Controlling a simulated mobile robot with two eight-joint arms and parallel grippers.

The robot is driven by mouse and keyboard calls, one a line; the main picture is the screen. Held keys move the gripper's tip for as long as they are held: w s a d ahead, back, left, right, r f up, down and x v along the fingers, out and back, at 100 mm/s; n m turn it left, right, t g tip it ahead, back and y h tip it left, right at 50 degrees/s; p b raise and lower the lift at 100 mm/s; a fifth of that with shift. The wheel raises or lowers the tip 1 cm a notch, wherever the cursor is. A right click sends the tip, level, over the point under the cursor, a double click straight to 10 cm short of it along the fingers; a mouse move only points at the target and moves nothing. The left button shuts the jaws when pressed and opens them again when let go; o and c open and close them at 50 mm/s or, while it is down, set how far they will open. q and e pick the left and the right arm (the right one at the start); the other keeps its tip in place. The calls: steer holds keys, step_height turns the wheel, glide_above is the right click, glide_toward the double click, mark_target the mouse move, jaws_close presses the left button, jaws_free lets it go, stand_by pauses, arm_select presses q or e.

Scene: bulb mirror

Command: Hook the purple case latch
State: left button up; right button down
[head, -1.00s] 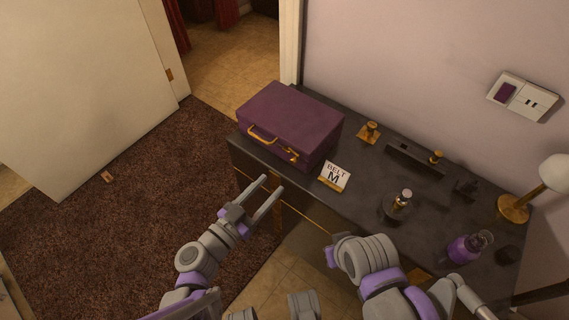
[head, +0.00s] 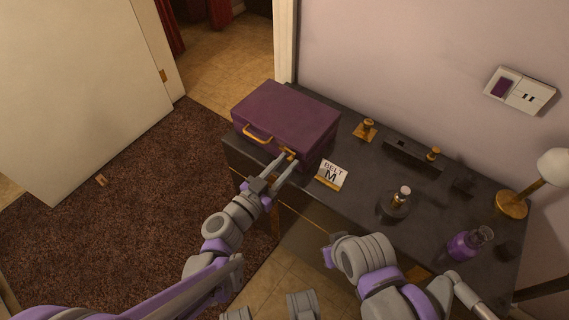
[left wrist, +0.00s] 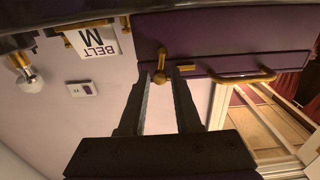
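The purple case (head: 286,115) stands closed at the left end of the dark dresser, its gold handle (head: 257,135) facing me. Its gold latch (head: 290,153) is on the front, partly hidden by my left gripper in the head view. In the left wrist view, which is upside down, the latch (left wrist: 161,62) hangs on the purple case (left wrist: 225,38) beside a small gold plate (left wrist: 186,68). My left gripper (head: 284,164) is open at the case front. Its fingertips (left wrist: 161,80) lie either side of the latch's knob; I cannot tell if they touch it.
A "BELT M" card (head: 331,175) stands on the dresser (head: 360,196) just right of the case. Further right are gold-topped pieces, a bottle (head: 400,200), a purple flask (head: 466,246) and a lamp (head: 540,180).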

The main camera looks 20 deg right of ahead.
arm_select(q)
jaws_close()
steer(key=n, duration=0.2)
steer(key=shift+w+a+n+p, duration=0.2)
steer(key=shift+n+p, duration=0.15)
steer(key=shift+n, duration=0.05)
steer(key=shift+o, duration=2)
jaws_free()
